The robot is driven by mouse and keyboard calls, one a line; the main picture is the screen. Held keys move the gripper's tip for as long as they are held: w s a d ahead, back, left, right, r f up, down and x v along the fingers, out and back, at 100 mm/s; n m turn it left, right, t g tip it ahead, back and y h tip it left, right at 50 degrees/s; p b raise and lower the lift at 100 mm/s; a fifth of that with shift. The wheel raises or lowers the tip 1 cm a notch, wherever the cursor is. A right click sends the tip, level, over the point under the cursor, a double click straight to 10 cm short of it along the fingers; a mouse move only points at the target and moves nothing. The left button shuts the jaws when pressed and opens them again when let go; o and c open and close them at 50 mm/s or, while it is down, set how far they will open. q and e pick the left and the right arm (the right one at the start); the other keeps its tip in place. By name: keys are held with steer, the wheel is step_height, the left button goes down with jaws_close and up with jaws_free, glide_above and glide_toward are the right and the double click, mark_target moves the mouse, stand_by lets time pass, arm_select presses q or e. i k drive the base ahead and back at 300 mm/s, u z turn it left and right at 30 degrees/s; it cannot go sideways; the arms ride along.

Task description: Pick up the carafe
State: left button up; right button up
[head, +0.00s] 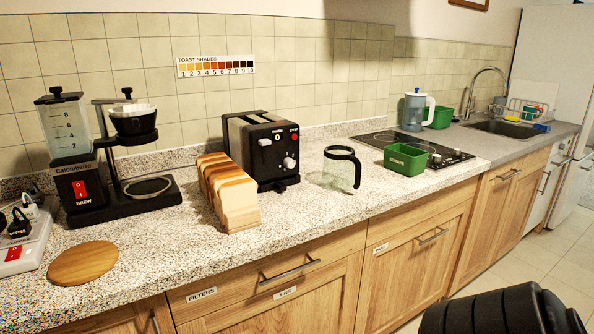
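The carafe (336,178) is a clear glass jug with a black rim and a black handle. It stands upright on the speckled counter, right of the black toaster and left of the green box. Its handle is on its right side. Nothing is holding it. Neither of my grippers is in view. A ridged black part at the bottom right looks like part of my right arm, below and right of the carafe.
The toaster (262,150) and sliced bread (232,195) stand left of the carafe. A green box (405,161) stands to its right, in front of the cooktop (440,152). The coffee maker (120,205) is at the left. Counter in front of the carafe is clear.

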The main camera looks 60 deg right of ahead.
mark_target(342, 170)
steer(key=u, duration=0.6)
steer(key=i, duration=0.95)
steer(key=z, duration=3.3)
steer(key=i, duration=0.5)
steer(key=k, duration=0.5)
steer(key=z, duration=1.7)
steer(key=i, duration=1.25)
steer(key=u, duration=2.85)
